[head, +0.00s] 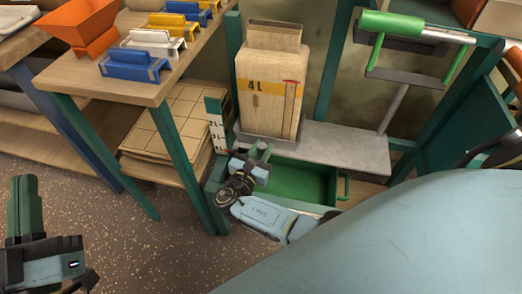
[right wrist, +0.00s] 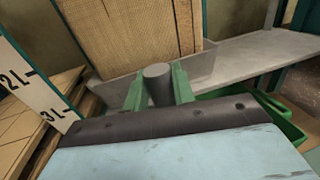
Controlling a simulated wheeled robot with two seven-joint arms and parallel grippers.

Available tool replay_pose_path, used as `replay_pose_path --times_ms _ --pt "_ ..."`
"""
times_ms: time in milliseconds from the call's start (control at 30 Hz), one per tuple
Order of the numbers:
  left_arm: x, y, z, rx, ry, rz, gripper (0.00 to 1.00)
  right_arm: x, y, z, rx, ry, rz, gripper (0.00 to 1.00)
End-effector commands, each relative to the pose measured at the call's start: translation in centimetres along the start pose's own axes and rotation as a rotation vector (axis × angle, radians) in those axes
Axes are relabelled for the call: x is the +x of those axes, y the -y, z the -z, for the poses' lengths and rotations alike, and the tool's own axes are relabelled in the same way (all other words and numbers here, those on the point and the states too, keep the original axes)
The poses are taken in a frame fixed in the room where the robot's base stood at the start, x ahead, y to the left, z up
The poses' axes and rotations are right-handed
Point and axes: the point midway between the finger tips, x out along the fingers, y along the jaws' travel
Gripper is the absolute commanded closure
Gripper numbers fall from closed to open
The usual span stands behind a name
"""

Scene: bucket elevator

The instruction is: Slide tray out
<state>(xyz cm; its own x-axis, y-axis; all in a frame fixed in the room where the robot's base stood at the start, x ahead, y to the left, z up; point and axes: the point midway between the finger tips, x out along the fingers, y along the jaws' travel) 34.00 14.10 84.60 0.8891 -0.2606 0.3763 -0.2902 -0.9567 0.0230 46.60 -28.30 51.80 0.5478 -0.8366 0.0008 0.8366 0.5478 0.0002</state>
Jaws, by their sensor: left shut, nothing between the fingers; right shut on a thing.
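A green tray (head: 303,180) with a loop handle on its right end sits under a grey metal shelf (head: 345,145). Part of its left side is hidden behind my right arm. In the right wrist view a green edge of it (right wrist: 283,120) shows at the right. My right gripper (head: 257,152) is at the foot of a wooden 4L box (head: 270,85). In the right wrist view its green fingers (right wrist: 158,88) are shut on a dark grey round knob (right wrist: 158,72) in front of the box's metal base. My left gripper (head: 24,185) is shut and empty, far left of the tray.
A wooden table (head: 130,80) with an orange hopper (head: 85,28) and several coloured holders stands at the left. A scale board (head: 215,122) stands close left of my right gripper. A green-handled frame (head: 405,25) is at the upper right. The speckled floor is clear at lower left.

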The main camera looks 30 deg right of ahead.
Motion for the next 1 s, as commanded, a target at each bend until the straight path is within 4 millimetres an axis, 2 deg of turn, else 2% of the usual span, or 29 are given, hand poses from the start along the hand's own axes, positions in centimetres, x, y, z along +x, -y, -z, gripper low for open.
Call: replay_pose_path --times_ms 433,467,600,867,1000 --pt "0.01 -0.05 0.22 -0.001 -0.013 -0.001 1.00 -0.10 -0.42 0.00 0.002 -0.004 -0.006 1.00" --pt "0.01 -0.05 0.22 -0.001 -0.013 -0.001 1.00 -0.11 -0.44 0.00 0.002 -0.004 -0.007 0.74" --pt "0.01 -0.06 0.23 -0.001 -0.013 -0.001 1.00 -0.10 -0.42 -0.01 0.002 -0.003 -0.006 0.55" --pt "0.03 -0.05 0.23 -0.001 -0.012 -0.001 1.00 -0.03 -0.24 0.00 0.000 -0.002 -0.001 0.55" --pt "0.08 0.01 -0.06 0.000 0.012 0.000 1.00 -0.61 -0.23 -0.03 0.000 -0.002 -0.001 0.55"
